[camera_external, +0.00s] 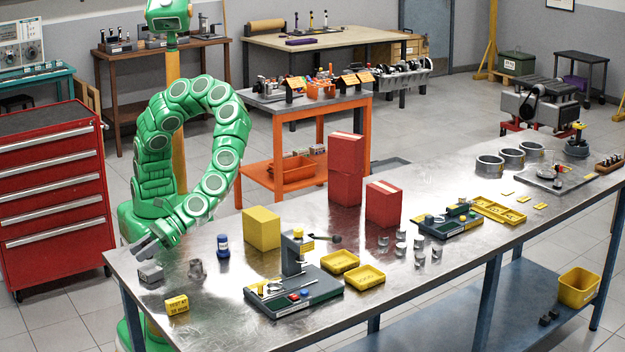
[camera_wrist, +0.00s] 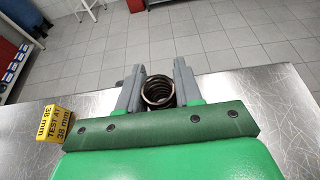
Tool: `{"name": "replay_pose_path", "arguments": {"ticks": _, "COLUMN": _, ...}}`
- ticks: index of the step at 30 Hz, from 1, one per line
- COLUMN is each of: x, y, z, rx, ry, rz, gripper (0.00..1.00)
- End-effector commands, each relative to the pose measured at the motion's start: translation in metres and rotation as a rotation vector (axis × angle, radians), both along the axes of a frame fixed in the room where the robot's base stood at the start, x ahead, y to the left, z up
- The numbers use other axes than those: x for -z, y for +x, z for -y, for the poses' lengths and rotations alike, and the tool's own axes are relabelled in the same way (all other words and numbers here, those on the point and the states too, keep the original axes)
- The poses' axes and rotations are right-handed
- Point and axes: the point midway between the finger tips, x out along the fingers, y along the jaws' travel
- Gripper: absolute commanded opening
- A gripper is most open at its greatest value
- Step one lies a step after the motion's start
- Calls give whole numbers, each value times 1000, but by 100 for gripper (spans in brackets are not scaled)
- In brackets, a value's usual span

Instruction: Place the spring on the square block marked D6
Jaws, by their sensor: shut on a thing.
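My gripper (camera_external: 145,246) is low over the near left corner of the steel table. In the wrist view my gripper (camera_wrist: 157,84) has its two grey fingers shut on the spring (camera_wrist: 158,92), a dark coil seen down its bore. The spring cannot be made out clearly in the external view. A small grey block (camera_external: 150,274) stands on the table just below my gripper; I cannot read any D6 mark on it. Whether the spring touches anything below is hidden.
A yellow "TEST AT" block (camera_external: 177,304) is near the front edge; it also shows in the wrist view (camera_wrist: 56,125). A grey metal piece (camera_external: 196,268) and a blue bottle (camera_external: 223,246) stand right of my gripper. A press (camera_external: 292,252) is further right.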

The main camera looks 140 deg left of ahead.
Motion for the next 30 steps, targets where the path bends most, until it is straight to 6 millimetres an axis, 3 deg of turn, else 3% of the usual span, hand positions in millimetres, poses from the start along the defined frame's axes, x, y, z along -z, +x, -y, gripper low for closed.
{"name": "replay_pose_path", "arguments": {"ticks": 9, "x": 31, "y": 0, "z": 1, "rx": 1, "ry": -2, "rz": -3, "gripper": 5}}
{"name": "replay_pose_path", "arguments": {"ticks": 21, "x": 35, "y": 0, "z": 1, "rx": 1, "ry": -1, "rz": -2, "gripper": 5}}
{"name": "replay_pose_path", "arguments": {"ticks": 22, "x": 35, "y": 1, "z": 1, "rx": 1, "ry": 0, "rz": -2, "gripper": 38}}
{"name": "replay_pose_path", "arguments": {"ticks": 26, "x": 34, "y": 1, "z": 1, "rx": 1, "ry": 0, "rz": -2, "gripper": 58}}
{"name": "replay_pose_path", "arguments": {"ticks": 30, "x": 34, "y": 1, "z": 1, "rx": 1, "ry": 0, "rz": -1, "gripper": 60}}
